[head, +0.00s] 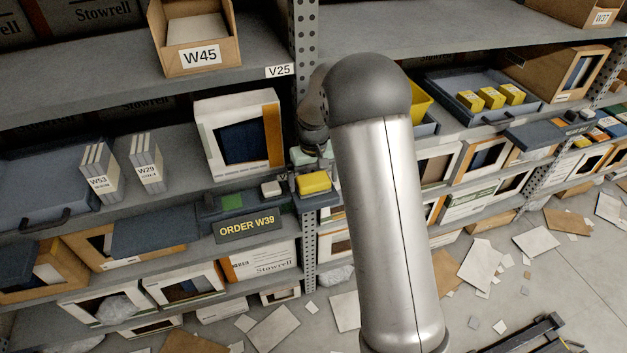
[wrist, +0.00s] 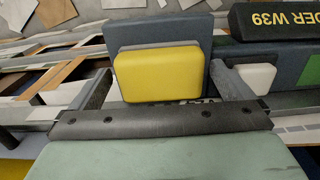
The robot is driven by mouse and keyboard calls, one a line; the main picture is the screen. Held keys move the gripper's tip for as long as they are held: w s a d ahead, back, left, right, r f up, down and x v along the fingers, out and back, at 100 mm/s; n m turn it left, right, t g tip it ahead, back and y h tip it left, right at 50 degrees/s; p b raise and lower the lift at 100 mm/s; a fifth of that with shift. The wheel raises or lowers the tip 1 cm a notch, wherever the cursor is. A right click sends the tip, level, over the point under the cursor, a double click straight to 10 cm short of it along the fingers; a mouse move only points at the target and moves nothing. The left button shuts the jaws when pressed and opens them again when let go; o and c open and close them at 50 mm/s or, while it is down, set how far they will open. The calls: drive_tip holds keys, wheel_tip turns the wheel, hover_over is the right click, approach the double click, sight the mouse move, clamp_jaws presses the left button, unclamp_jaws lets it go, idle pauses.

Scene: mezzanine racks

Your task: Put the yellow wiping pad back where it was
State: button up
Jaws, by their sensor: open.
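The yellow wiping pad (head: 314,182) sits on a small blue-grey ledge (head: 318,201) at the rack upright in the head view. In the wrist view the pad (wrist: 163,72) shows a grey layer along its edge and lies against a blue-grey surface (wrist: 160,30). My gripper (head: 311,168) is open at the pad. In the wrist view its two fingers stand apart on the left and right of the pad, with gaps visible beside it. I cannot tell how deep the fingers reach. My arm hides part of the shelf to the right.
A white block (head: 271,188) and a green patch (head: 232,201) lie left of the pad, above the ORDER W39 sign (head: 247,229). A white-framed box (head: 208,140) stands close left. A tray (head: 540,112) with yellow blocks (head: 491,97) is at right. The perforated upright (head: 309,245) is close.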

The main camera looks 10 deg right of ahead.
sight(313, 179)
wheel_tip(313, 179, up, 10)
drive_tip(key=s+r, duration=0.4)
drive_tip(key=s, duration=0.3)
drive_tip(key=s+a+f, duration=0.1)
drive_tip(key=s+f, duration=0.2)
drive_tip(key=s, duration=2.3)
drive_tip(key=shift+f+m, duration=0.2)
drive_tip(key=shift+m, duration=0.2)
